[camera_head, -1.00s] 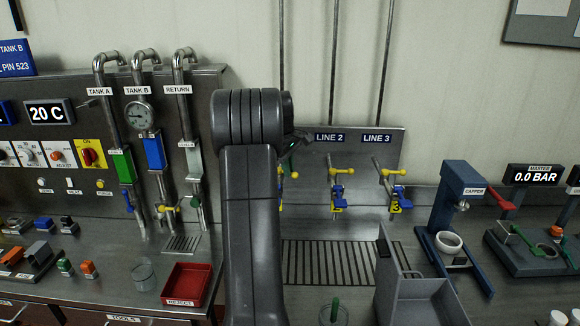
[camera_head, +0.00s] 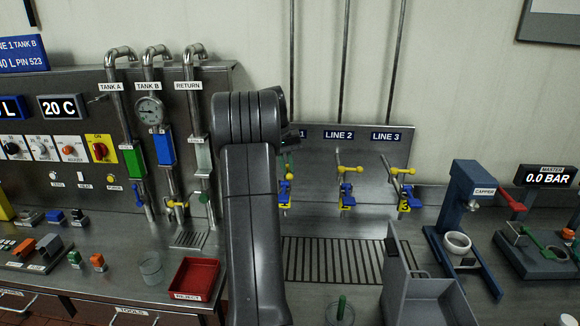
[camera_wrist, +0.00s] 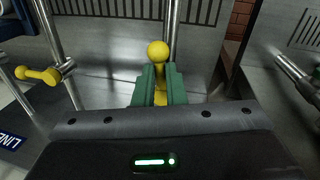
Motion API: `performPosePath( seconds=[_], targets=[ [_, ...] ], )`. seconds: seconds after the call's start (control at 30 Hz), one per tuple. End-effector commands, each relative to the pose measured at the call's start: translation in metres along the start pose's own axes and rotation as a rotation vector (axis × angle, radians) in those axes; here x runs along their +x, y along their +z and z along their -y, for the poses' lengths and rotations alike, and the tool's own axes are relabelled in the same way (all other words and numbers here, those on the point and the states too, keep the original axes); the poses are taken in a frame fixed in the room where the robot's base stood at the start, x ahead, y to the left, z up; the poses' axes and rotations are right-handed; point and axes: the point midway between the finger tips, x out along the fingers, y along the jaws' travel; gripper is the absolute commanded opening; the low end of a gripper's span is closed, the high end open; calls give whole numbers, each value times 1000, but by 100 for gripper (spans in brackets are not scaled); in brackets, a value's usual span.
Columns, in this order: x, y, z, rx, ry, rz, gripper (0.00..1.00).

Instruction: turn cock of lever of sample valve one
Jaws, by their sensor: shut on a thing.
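The yellow lever with a ball end (camera_wrist: 158,52) stands between the green fingers of my gripper (camera_wrist: 157,88) in the wrist view. The fingers are shut on it, and the ball sticks out past their tips. In the head view sample valve one (camera_head: 286,190) shows just right of my arm, under a label of which only the "1" is visible. It has yellow parts and a blue handle below. My arm hides most of the gripper and part of the valve there.
Line 2's valve (camera_head: 347,188) and Line 3's valve (camera_head: 405,188) stand to the right on the same steel panel. A yellow lever (camera_wrist: 38,75) is close on the left in the wrist view. A grey bin (camera_head: 425,295) and red reject tray (camera_head: 193,279) stand in front.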

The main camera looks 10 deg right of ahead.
Motion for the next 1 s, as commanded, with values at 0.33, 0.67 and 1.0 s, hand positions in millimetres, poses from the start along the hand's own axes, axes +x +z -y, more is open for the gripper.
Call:
performPosePath(
  seconds=[0.33,0.67,1.0],
  targets=[
    [-2,-2,5,129,0,22,0],
    [-3,-2,6,151,0,26,0],
    [-2,-2,6,150,0,26,33]
  ],
)
